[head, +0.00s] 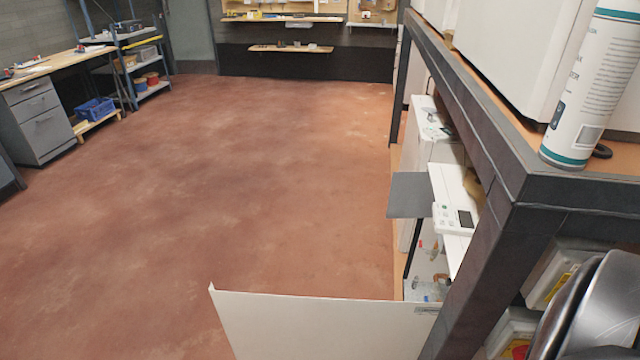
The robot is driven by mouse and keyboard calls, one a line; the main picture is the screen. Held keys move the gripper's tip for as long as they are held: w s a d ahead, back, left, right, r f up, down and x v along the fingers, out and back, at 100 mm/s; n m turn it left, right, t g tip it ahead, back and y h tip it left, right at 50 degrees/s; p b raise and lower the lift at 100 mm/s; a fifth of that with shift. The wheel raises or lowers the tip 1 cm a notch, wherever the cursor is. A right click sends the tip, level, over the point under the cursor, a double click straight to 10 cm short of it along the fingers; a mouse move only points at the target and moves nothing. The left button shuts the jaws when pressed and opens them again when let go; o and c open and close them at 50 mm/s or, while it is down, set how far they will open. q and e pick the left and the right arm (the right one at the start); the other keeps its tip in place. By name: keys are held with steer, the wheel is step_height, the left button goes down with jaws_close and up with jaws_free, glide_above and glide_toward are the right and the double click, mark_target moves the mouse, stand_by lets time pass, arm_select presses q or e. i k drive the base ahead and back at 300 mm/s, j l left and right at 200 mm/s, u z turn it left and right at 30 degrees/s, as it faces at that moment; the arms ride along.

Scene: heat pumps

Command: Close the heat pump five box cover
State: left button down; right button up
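A large white cover panel (310,328) stands swung open at the bottom centre, jutting left into the aisle. Its right end is by a white heat pump unit (425,265) with its inside partly showing. Further up, a white control box (455,205) with buttons and a dark display sits under the rack, with a small grey panel (408,195) sticking out to its left. I cannot tell which unit is number five.
A dark metal rack (470,110) runs along the right, its post (490,275) hiding part of the units. A white and teal canister (590,85) stands on its top shelf. The red-brown floor (230,170) is clear; a workbench (55,65) stands far left.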

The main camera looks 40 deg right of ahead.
mark_target(411, 194)
steer(key=i+j+u, duration=0.65)
steer(key=i, duration=0.15)
steer(key=i+j+u, duration=0.15)
steer(key=i+u, duration=0.2)
steer(key=i+l+z, duration=0.15)
steer(key=i+z, duration=0.9)
steer(key=z, duration=0.15)
steer(key=i+j+z, duration=0.2)
steer(key=z, duration=0.2)
steer(key=i+l+z, duration=0.1)
steer(key=i+z, duration=0.2)
steer(key=z, duration=0.15)
steer(key=i+z, duration=0.4)
steer(key=i+j+z, duration=0.1)
steer(key=i+z, duration=0.2)
steer(key=z, duration=0.15)
steer(key=i+j+z, duration=0.2)
steer(key=z, duration=0.25)
steer(key=i, duration=0.1)
